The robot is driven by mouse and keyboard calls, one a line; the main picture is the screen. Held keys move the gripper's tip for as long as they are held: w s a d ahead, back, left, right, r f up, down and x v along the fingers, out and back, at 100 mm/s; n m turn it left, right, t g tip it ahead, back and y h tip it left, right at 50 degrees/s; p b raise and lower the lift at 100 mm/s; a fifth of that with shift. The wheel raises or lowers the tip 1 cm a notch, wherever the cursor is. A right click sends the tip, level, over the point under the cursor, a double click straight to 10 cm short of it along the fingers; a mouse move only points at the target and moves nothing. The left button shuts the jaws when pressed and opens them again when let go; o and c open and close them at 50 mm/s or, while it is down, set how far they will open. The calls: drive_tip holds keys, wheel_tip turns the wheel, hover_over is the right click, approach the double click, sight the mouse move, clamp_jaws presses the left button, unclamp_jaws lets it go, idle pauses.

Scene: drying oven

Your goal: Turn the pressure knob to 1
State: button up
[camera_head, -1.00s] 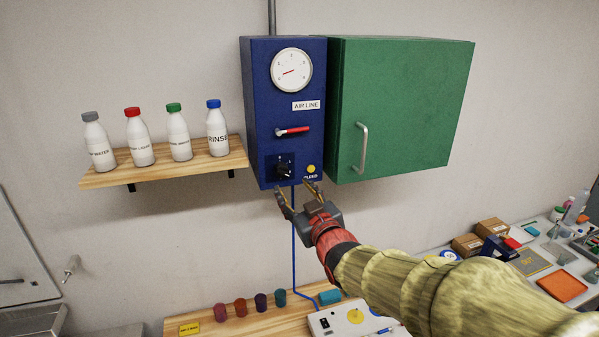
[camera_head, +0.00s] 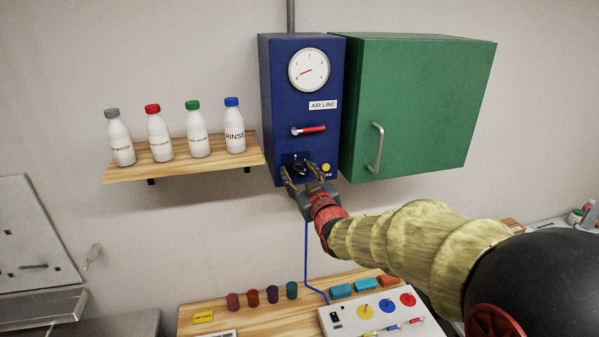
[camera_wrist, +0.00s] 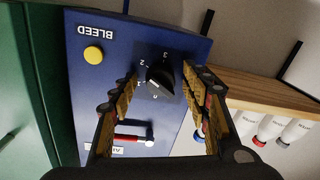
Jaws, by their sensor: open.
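The black pressure knob (camera_head: 300,168) is low on the front of the blue air-line box (camera_head: 290,110). In the wrist view the knob (camera_wrist: 160,79) appears upside down, with marks 0 to 3 around it; I cannot tell for sure which mark it points at. My gripper (camera_head: 301,173) is open and raised to the knob from below and in front. In the wrist view, my gripper's two fingers (camera_wrist: 163,85) lie to the left and right of the knob with gaps visible; no contact shows. The pressure gauge (camera_head: 308,70) is at the top of the box.
A red-handled lever (camera_head: 310,130) is above the knob, and the yellow bleed button (camera_head: 326,168) is close beside it. The green cabinet (camera_head: 420,105) adjoins on the right. A wooden shelf (camera_head: 175,172) with several bottles is on the left.

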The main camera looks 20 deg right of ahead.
drive_tip(key=c, duration=1.1)
drive_tip(key=shift+c, duration=0.3)
